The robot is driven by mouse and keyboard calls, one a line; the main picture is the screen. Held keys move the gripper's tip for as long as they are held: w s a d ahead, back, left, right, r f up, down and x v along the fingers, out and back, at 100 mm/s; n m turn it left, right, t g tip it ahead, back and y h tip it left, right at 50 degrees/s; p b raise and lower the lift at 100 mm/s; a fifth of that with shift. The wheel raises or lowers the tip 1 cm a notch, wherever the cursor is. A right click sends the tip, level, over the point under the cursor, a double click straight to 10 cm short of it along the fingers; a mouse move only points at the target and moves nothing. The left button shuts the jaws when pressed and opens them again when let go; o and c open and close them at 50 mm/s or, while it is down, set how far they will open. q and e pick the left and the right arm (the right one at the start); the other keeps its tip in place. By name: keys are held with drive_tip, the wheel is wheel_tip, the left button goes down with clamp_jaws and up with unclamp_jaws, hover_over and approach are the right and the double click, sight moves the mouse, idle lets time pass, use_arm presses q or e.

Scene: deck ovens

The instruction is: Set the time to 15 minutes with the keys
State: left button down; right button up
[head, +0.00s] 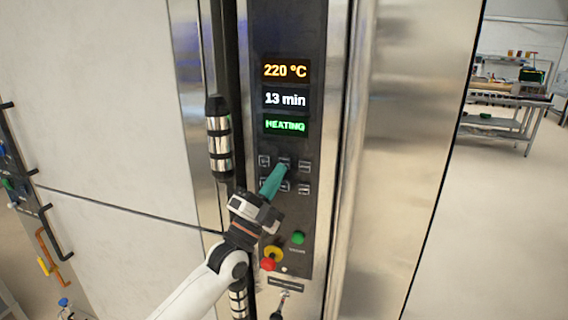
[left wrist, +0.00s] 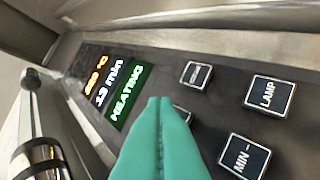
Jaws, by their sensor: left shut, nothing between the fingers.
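The oven's dark control panel (head: 290,215) shows 220 °C, a time display (head: 285,99) reading 13 min, and a green HEATING line. Below them are two rows of small keys. In the left wrist view I read a LAMP key (left wrist: 270,93) and a MIN- key (left wrist: 244,157); another key (left wrist: 196,74) is too small to read. My left gripper (head: 284,168) is shut and empty, its teal fingertips at the upper middle key. In the left wrist view the fingertips (left wrist: 160,102) partly hide a key (left wrist: 184,113). I cannot tell whether they touch it. My right gripper is not in view.
A green button (head: 298,238) and a red knob on yellow (head: 270,259) sit low on the panel, close to my left wrist. A vertical door handle (head: 218,140) stands just left of the panel. A workbench (head: 505,100) is far at the right.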

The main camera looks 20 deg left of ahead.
use_arm(q)
drive_tip(key=shift+w, duration=0.15)
drive_tip(key=shift+w, duration=0.3)
drive_tip(key=shift+w+b, duration=0.35)
drive_tip(key=shift+b, duration=0.1)
idle(0.8)
idle(0.3)
drive_tip(key=shift+s+p, duration=0.5)
drive_tip(key=shift+s, duration=0.35)
drive_tip(key=shift+w, duration=0.1)
drive_tip(key=shift+w, duration=0.4)
